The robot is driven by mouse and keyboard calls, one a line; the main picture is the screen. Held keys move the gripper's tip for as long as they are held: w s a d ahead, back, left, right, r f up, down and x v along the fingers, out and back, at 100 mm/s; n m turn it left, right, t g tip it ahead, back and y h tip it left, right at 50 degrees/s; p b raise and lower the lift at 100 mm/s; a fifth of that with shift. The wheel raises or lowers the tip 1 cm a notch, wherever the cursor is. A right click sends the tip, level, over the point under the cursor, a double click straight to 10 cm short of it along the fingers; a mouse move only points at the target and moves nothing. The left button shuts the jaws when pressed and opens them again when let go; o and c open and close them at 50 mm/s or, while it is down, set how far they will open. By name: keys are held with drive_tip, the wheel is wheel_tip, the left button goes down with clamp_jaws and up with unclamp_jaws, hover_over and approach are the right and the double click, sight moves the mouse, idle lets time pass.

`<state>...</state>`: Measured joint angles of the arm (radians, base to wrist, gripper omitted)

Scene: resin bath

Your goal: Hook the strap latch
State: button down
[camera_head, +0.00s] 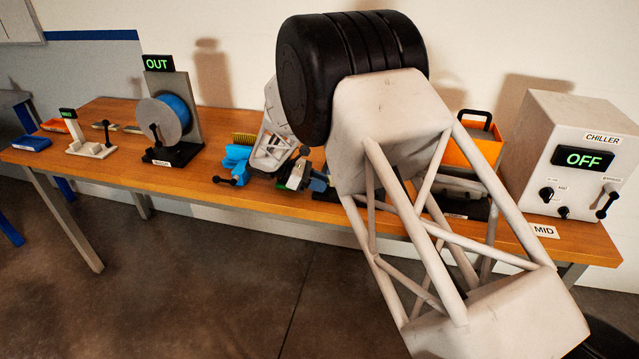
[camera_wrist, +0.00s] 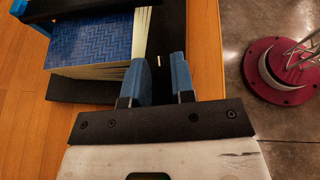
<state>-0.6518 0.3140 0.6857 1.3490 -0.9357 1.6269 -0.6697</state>
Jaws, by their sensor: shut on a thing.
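In the wrist view my gripper (camera_wrist: 163,75) has its two blue fingertips close together, with a narrow dark part (camera_wrist: 160,74) between them. I take this part to be on the strap latch, but its shape is mostly hidden. A pale strip (camera_wrist: 142,35) stands just left of the fingers, along the edge of a blue-patterned block (camera_wrist: 92,38) with pale layered sides. Whether the strip is the strap, and whether anything is hooked, I cannot tell. In the head view my gripper (camera_head: 302,181) is small and partly hidden by my arm among blue and dark parts on the bench.
A blue device (camera_head: 235,160) stands left of my gripper. Further left are a reel (camera_head: 165,118) under an OUT sign and a small white lever stand (camera_head: 90,145). An orange box (camera_head: 481,148) and the chiller (camera_head: 570,150), reading OFF, stand right. The bench's front edge is close.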

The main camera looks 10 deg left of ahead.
idle(0.4)
drive_tip(key=c, duration=1.3)
unclamp_jaws()
drive_tip(key=shift+o, duration=0.2)
drive_tip(key=shift+t, duration=0.3)
drive_tip(key=shift+s+n+t+y, duration=0.15)
drive_tip(key=shift+n+t+y, duration=0.3)
drive_tip(key=shift+n+t, duration=0.65)
drive_tip(key=shift+s+n+t+y, duration=0.15)
drive_tip(key=shift+n+t+y, duration=0.3)
drive_tip(key=shift+n+t, duration=0.65)
drive_tip(key=shift+s+r+n+t+y, duration=0.1)
drive_tip(key=shift+s+n+t+y, duration=0.1)
drive_tip(key=shift+n+t+y, duration=1.25)
drive_tip(key=shift+s+d+n+t+y, duration=0.1)
drive_tip(key=shift+d+n+t+y, duration=0.15)
drive_tip(key=shift+n+t+y, duration=0.65)
drive_tip(key=shift+d+n+t+y, duration=0.2)
drive_tip(key=shift+n+t+y, duration=0.35)
drive_tip(key=shift+n, duration=0.6)
drive_tip(key=shift+s+d+n+t+y, duration=0.1)
drive_tip(key=shift+n+t+y, duration=0.05)
drive_tip(key=shift+n+y, duration=0.75)
drive_tip(key=shift+w+d+n+t+y, duration=0.1)
drive_tip(key=shift+d+n+t+y, duration=0.1)
drive_tip(key=shift+n+y, duration=0.7)
drive_tip(key=shift+s+d+n+t+y, duration=0.15)
drive_tip(key=shift+n+y, duration=0.55)
drive_tip(key=shift+y, duration=0.4)
